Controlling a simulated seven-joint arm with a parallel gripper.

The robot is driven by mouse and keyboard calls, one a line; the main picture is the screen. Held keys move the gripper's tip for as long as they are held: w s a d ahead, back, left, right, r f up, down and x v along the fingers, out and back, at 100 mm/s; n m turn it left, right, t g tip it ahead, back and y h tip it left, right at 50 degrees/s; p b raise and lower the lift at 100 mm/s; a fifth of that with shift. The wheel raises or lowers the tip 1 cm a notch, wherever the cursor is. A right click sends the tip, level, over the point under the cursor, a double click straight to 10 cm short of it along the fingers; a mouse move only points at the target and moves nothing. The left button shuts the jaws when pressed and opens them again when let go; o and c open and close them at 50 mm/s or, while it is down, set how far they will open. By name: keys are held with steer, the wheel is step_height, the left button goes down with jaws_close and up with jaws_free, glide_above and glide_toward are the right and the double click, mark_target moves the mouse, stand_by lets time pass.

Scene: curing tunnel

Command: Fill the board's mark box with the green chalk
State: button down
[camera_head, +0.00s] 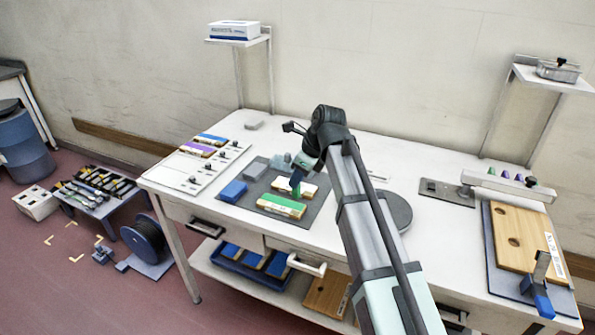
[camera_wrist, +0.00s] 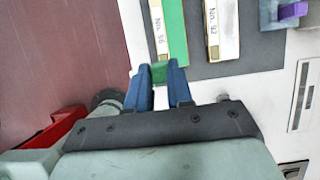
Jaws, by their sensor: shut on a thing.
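My gripper (camera_head: 296,180) is shut on the green chalk, which shows as a green piece (camera_wrist: 159,73) between the blue fingertips (camera_wrist: 160,84) in the wrist view. In the head view the green chalk (camera_head: 297,192) points down over the grey mat. Just below it lies a block with a green top (camera_head: 280,206); in the wrist view this block shows a green strip (camera_wrist: 175,30) beside a white label reading No. 96. A white-labelled block (camera_wrist: 222,28) marked No. 92 lies next to it. I cannot tell whether the chalk touches the block.
A blue block (camera_head: 233,191) lies on the mat's left. Blocks with blue and purple tops (camera_head: 198,148) lie on a white panel. A wooden board (camera_head: 520,235) with holes lies at right, near a rail (camera_head: 508,186) with purple and green pieces.

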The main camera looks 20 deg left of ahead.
mark_target(293, 196)
steer(key=shift+f, duration=2.75)
steer(key=shift+a+f, duration=0.55)
steer(key=shift+a, duration=0.1)
steer(key=shift+d, duration=0.6)
steer(key=shift+a+r, duration=0.1)
steer(key=shift+a, duration=0.65)
steer(key=shift+d+r, duration=0.1)
steer(key=shift+r, duration=3.9)
